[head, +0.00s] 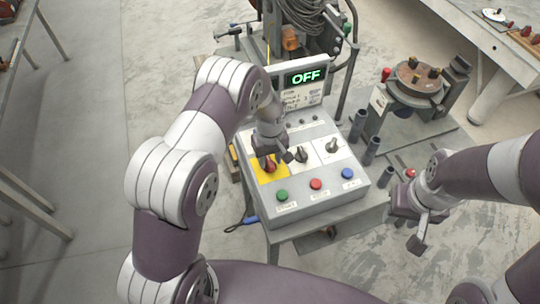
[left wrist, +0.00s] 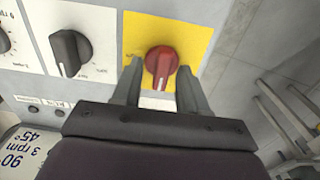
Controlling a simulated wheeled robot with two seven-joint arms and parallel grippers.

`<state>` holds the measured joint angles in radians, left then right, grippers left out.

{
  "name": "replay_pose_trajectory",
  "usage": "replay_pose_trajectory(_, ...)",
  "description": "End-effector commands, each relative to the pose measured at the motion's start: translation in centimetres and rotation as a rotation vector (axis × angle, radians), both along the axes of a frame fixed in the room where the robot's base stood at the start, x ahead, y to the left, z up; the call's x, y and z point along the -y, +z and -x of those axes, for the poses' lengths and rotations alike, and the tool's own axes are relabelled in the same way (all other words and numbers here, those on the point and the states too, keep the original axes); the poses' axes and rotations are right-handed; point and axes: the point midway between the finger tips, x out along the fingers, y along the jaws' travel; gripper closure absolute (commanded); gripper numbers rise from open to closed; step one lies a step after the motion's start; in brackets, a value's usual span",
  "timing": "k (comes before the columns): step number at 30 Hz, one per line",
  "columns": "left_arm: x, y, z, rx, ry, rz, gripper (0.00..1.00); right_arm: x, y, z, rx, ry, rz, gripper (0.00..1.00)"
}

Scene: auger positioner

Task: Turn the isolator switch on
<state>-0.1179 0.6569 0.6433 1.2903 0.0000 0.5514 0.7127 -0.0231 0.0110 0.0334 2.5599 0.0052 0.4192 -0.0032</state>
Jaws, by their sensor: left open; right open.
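The isolator switch is a red rotary knob (left wrist: 161,62) on a yellow plate (left wrist: 190,35). In the head view the red knob (head: 270,165) is at the left of the control box's sloped face, partly covered by my left gripper. My left gripper (left wrist: 158,82) is open, with its fingertips on either side of the red knob; whether they touch it I cannot tell. The display (head: 306,77) above the box reads OFF in green. My right gripper (head: 408,222) is open and empty, to the right of the box.
Two black knobs (head: 333,146) sit right of the isolator. Green (head: 282,196), red (head: 316,184) and blue (head: 347,173) buttons line the front of the control box (head: 320,209). A round turntable fixture (head: 418,82) stands at the right.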

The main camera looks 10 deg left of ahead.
Motion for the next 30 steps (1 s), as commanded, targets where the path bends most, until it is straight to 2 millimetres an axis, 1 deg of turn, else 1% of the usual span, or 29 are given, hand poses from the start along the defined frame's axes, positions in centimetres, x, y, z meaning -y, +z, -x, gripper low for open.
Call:
replay_pose_trajectory(3,-0.01,-0.43,0.04,0.0,0.0,0.0,0.57,0.0,0.11,0.0,0.0,0.0,0.0,0.57)
replay_pose_trajectory(8,-0.01,-0.45,0.03,0.0,0.0,0.0,0.57,0.0,0.07,0.01,0.0,0.0,0.0,0.57)
replay_pose_trajectory(9,-0.01,-0.45,0.03,0.0,0.0,0.0,0.61,0.0,0.07,0.01,0.0,0.0,0.0,0.57)
replay_pose_trajectory(11,0.0,-0.44,0.02,0.0,-0.001,0.0,0.8,0.0,0.07,0.01,0.0,0.0,0.0,0.57)
replay_pose_trajectory(12,0.0,-0.43,0.02,0.0,-0.001,0.0,0.93,0.0,0.07,0.01,0.0,0.0,0.0,0.57)
replay_pose_trajectory(13,0.0,-0.43,0.02,0.0,-0.001,0.0,1.0,0.0,0.07,0.01,0.0,0.0,0.0,0.57)
replay_pose_trajectory(23,-0.01,-0.44,-0.01,0.001,-0.024,0.0,1.0,0.0,-0.05,0.0,0.0,0.0,0.0,0.57)
replay_pose_trajectory(30,-0.01,-0.49,-0.04,0.002,-0.144,0.0,1.0,0.0,-0.52,0.01,0.0,0.0,0.0,0.57)
